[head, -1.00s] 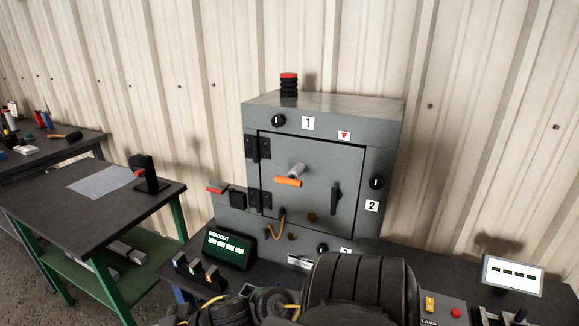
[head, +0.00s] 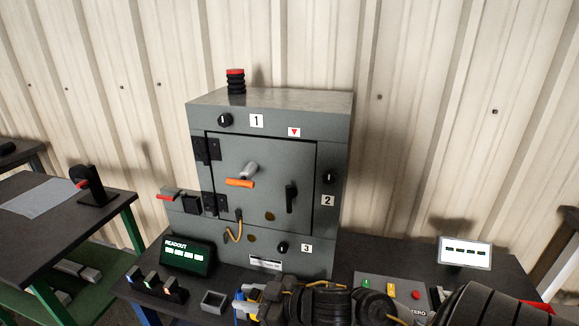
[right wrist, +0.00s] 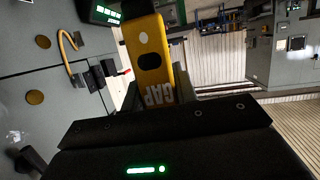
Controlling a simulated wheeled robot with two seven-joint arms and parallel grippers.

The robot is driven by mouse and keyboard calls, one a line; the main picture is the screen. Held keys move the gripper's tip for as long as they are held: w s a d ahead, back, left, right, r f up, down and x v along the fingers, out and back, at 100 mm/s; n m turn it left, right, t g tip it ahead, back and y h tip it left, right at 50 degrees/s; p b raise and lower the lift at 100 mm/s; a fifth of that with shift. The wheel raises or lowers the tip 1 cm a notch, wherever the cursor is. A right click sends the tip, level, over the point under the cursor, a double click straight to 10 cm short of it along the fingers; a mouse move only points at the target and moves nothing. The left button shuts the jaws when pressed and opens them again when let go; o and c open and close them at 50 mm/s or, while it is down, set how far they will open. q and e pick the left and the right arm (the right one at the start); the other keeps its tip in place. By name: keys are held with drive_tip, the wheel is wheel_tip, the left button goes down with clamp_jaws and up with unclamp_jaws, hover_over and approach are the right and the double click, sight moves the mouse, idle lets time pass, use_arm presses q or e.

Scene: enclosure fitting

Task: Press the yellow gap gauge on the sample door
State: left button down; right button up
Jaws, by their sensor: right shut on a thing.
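The sample door (head: 262,180) is the grey front door of the cabinet in the head view, closed, with an orange-tipped handle (head: 241,182) and a black latch (head: 291,198). My right gripper (head: 250,303) is low in front of the cabinet, below the door. In the right wrist view it is shut on the yellow gap gauge (right wrist: 148,48), which has a dark slot and the letters GAP. The gauge is apart from the door, whose grey front shows at the left of that view. My left gripper is not in view.
A readout box (head: 188,257), small coloured parts and a grey open box (head: 214,301) stand left on the bench. A control panel (head: 392,292) and a white display (head: 465,252) are on the right. A red-topped black stack (head: 236,82) stands on the cabinet.

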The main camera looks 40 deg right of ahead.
drive_tip(key=w+d+r+n+t+p, duration=0.1)
drive_tip(key=d+r+n+p, duration=0.2)
drive_tip(key=r, duration=0.6)
drive_tip(key=w+d+r+n+t+h+p, duration=0.1)
drive_tip(key=w+d+r+n+t+p, duration=0.1)
drive_tip(key=d+r+n+p, duration=0.2)
drive_tip(key=w+d+r+n+t+p, duration=0.1)
drive_tip(key=w+d+r+n+p, duration=0.1)
drive_tip(key=r+n+p, duration=0.6)
wheel_tip(320, 180, up, 6)
drive_tip(key=shift+d+f+n+p, duration=0.1)
drive_tip(key=shift+d+n+p, duration=0.2)
drive_tip(key=shift+d+p, duration=0.6)
drive_tip(key=shift+w+a, duration=0.1)
drive_tip(key=w+d, duration=0.4)
drive_tip(key=d, duration=0.2)
drive_tip(key=shift+w, duration=0.1)
drive_tip(key=shift+d, duration=0.1)
